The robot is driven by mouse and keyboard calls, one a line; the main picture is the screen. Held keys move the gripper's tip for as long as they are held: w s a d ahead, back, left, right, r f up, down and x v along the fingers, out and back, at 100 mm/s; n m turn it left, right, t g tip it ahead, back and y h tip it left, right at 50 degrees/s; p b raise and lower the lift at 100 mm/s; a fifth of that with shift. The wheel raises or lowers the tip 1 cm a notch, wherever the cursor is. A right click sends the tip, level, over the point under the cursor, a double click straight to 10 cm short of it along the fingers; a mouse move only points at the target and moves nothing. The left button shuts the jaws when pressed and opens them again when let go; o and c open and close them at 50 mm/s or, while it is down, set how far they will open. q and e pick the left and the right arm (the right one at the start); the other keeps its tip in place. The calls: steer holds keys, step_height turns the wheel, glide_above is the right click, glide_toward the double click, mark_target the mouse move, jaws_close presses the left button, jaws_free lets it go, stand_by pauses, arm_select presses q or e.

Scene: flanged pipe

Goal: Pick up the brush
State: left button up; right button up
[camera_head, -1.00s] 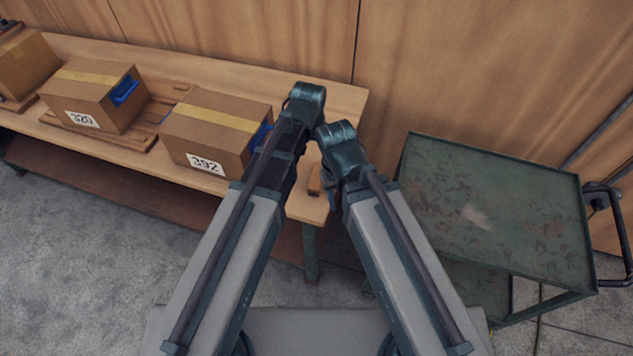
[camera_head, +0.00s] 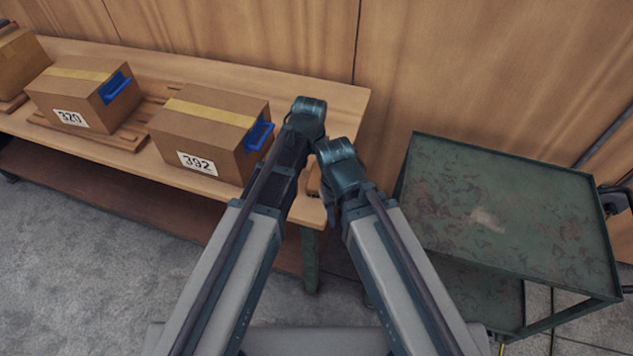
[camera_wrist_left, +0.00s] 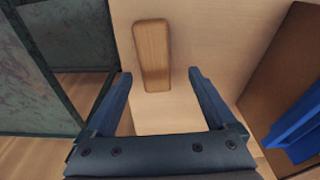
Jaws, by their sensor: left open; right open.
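The brush (camera_wrist_left: 152,55) shows in the left wrist view as a narrow wooden block with rounded ends, lying on the pale wooden bench top. In the head view only a small brown part of it (camera_head: 313,180) shows between my arms, near the bench's right end. My left gripper (camera_wrist_left: 160,76) is open in the left wrist view, its two fingers apart on either side of the brush's near end and nothing between them. In the head view my left jaws are hidden by the arm. My right gripper (camera_head: 343,172) is beside the left, its fingertips hard to make out.
A cardboard box marked 392 (camera_head: 200,137) with a blue holder (camera_head: 258,135) stands left of my arms on the bench (camera_head: 335,100). A box marked 320 (camera_head: 75,98) stands farther left. A green metal cart (camera_head: 510,205) with a bare top stands at the right.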

mark_target(317, 175)
arm_select(q)
steer(key=f+b, duration=0.4)
steer(key=shift+s+d+f, duration=0.15)
steer(key=shift+d+f, duration=0.05)
steer(key=shift+d, duration=0.15)
steer(key=shift+f+b, duration=0.5)
steer(key=shift+b, duration=0.15)
steer(key=shift+r, duration=0.1)
jaws_close()
